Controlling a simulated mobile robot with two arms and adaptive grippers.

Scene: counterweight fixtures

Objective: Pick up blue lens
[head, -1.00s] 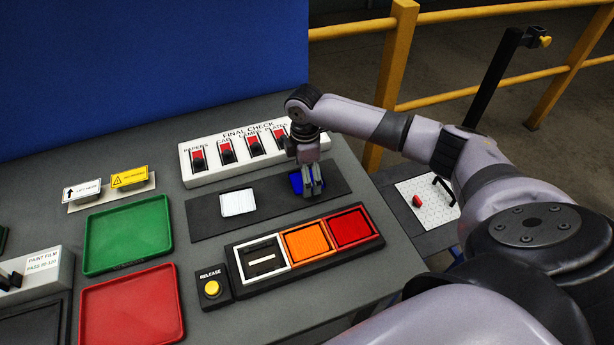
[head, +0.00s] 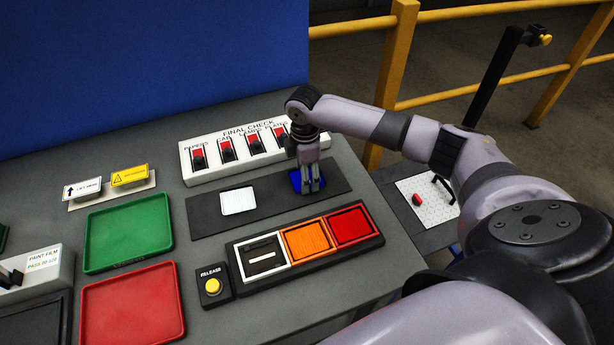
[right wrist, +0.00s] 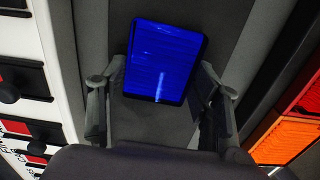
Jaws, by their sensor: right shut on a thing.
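The blue lens (head: 295,181) is a square blue plate at the right part of a dark strip (head: 215,218) on the grey bench. In the head view my right gripper (head: 313,188) points down at it and its fingers hide part of it. In the right wrist view the blue lens (right wrist: 163,60) shows between the two fingers of my right gripper (right wrist: 162,100), which is shut on it. The lens appears to be at the strip's surface; I cannot tell whether it is clear of it. My left gripper is not in view.
A white lens (head: 239,201) lies on the same strip to the left. A rack in front holds a white-framed slot (head: 262,257), an orange lens (head: 307,240) and a red lens (head: 351,227). The white switch panel (head: 212,176) stands close behind. Green (head: 128,231) and red (head: 132,310) trays lie left.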

